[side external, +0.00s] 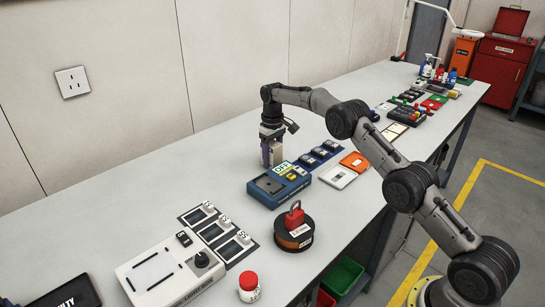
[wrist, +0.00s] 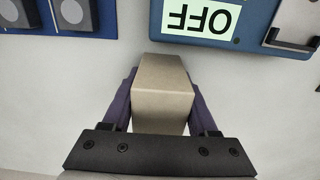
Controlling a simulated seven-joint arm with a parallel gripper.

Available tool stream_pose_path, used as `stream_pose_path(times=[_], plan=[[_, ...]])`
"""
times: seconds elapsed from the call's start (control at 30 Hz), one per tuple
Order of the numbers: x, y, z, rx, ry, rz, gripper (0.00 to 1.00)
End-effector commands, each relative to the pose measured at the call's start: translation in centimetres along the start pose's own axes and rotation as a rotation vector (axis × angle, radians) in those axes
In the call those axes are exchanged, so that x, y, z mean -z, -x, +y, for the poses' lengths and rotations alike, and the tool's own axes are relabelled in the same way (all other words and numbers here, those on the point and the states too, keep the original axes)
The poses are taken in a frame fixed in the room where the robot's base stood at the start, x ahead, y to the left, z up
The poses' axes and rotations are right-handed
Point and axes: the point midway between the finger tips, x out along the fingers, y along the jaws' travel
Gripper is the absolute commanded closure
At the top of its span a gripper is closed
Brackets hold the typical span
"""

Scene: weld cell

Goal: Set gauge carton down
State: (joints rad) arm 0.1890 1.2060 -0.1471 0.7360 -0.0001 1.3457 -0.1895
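The gauge carton is a plain beige box (wrist: 162,85) between the two purple fingers of my gripper (wrist: 162,95) in the wrist view. The fingers press on its left and right sides. In the side view my gripper (side external: 271,155) points down just behind the blue device, and the carton is largely hidden between the fingers. The carton is at or very near the white bench top (side external: 180,150); I cannot tell whether it touches.
A blue device with an OFF display (side external: 283,169) stands close in front; it shows at top right in the wrist view (wrist: 240,15). A blue strip of modules (side external: 320,154) lies to the right. A red padlock (side external: 295,214) sits on a dark round base. The bench behind is clear.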

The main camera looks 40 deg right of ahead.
Motion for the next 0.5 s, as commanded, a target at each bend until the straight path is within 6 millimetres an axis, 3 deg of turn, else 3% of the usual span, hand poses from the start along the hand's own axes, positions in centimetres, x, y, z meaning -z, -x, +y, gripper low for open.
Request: stream_pose_path(times=[0.03, 0.13, 0.5], plan=[[0.0, 0.02, 0.0, 0.0, 0.0, 0.0, 0.3], [-0.01, 0.02, 0.0, 0.0, 0.0, 0.0, 0.14], [0.01, 0.62, 0.0, 0.0, 0.0, 0.0, 0.14]])
